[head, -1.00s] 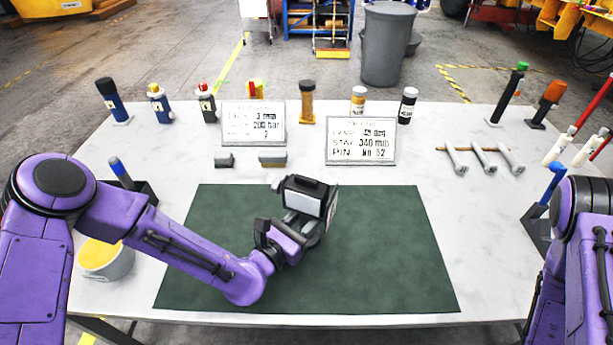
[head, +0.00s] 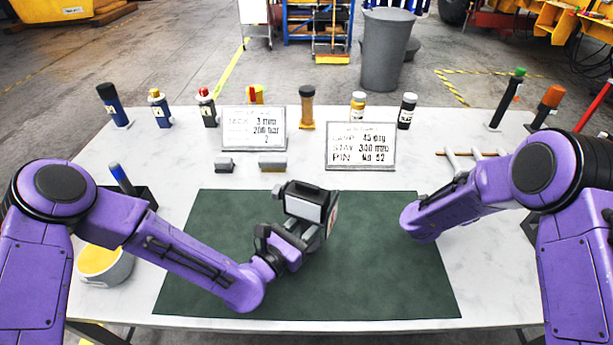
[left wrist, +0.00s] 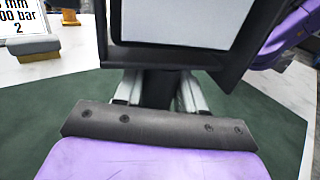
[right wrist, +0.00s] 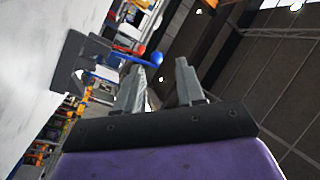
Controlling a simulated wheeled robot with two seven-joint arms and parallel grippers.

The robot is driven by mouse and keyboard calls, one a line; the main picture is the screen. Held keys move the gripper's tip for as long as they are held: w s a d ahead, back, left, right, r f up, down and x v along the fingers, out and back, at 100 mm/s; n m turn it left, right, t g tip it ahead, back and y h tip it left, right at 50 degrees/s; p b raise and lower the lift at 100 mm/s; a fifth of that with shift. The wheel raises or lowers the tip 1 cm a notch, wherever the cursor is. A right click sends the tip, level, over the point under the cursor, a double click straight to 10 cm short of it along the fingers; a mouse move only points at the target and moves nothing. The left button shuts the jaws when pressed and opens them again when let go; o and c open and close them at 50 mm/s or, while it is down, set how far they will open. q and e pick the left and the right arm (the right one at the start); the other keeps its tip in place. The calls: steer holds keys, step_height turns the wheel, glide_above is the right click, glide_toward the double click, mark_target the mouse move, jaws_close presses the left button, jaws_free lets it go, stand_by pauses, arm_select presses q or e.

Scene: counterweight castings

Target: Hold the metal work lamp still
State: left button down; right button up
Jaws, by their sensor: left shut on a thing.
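The work lamp (head: 305,203) is a dark box with a pale front panel, standing over the green mat (head: 385,275). My left gripper (head: 296,240) reaches it from the lower left. In the left wrist view, the left fingers (left wrist: 157,92) close on the lamp's dark neck, just below its pale panel (left wrist: 175,22). The lamp's foot is hidden. In the right wrist view, my right gripper (right wrist: 160,85) has its fingers apart with nothing between them. In the head view the right arm is bent over the table's right side and its fingers cannot be made out.
Two printed signs (head: 254,128) (head: 360,146) stand behind the mat, with small grey blocks (head: 272,163) in front. Several bottles and tubes line the back edge. The mat's right half is mostly clear.

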steer(key=w+a+m+g+y, duration=0.1)
steer(key=w+a+g+y, duration=0.3)
steer(key=a, duration=1)
steer(key=n+g+y, duration=0.1)
steer(key=g+y, duration=0.3)
steer(key=y, duration=1)
glide_toward(307, 184)
steer(key=f, duration=0.8)
steer(key=shift+s+a+f, duration=0.1)
steer(key=shift+a+f, duration=0.1)
steer(key=shift+f, duration=0.05)
jaws_close()
